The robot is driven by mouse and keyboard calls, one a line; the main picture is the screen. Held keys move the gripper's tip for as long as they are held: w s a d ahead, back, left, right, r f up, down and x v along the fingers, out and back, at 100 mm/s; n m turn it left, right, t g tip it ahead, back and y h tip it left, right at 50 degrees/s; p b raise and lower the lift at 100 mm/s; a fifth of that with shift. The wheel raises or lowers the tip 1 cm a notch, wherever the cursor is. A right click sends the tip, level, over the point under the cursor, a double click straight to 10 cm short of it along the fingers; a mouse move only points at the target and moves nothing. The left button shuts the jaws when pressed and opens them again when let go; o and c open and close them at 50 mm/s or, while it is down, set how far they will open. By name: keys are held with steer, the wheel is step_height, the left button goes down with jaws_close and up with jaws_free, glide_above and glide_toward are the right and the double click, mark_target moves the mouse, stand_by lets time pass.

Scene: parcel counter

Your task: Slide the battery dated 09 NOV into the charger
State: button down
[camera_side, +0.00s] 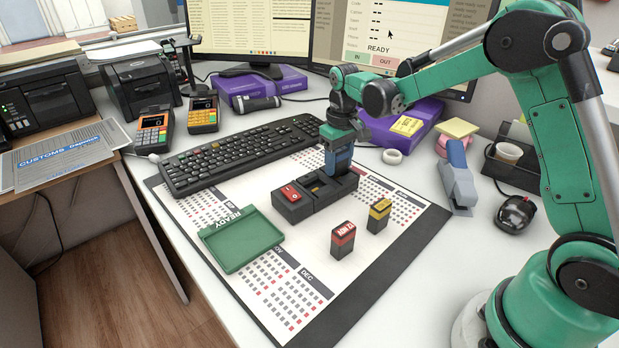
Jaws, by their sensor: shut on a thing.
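The black charger (318,203) lies on the calendar mat, with a red piece (291,192) at its left end. My gripper (338,150) is shut on a blue battery (338,164) and holds it upright over the charger's right end. I cannot tell how far the battery is in the slot, and no date on it is readable. A battery with a red label (343,240) stands in front of the charger; its label seems to include NOV, upside down, with an unclear number. A battery with a yellow label (379,216) stands to its right, its date unreadable.
A green READY tray (241,240) lies left of the charger on the mat (386,262). A keyboard (242,154) lies behind. A blue-grey stapler (457,177) and a mouse (515,213) are to the right. The mat's front is clear.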

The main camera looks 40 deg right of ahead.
steer(key=shift+f, duration=0.25)
steer(key=shift+c, duration=1.2)
jaws_free()
steer(key=shift+r, duration=2.85)
steer(key=shift+r, duration=0.1)
steer(key=s+a+r+t, duration=0.2)
steer(key=s+a+t, duration=0.1)
steer(key=s, duration=0.3)
steer(key=s+a+r+t, duration=0.1)
steer(key=s+a+t, duration=0.3)
steer(key=s, duration=0.3)
steer(key=shift+a+r, duration=0.2)
steer(key=shift+r, duration=0.15)
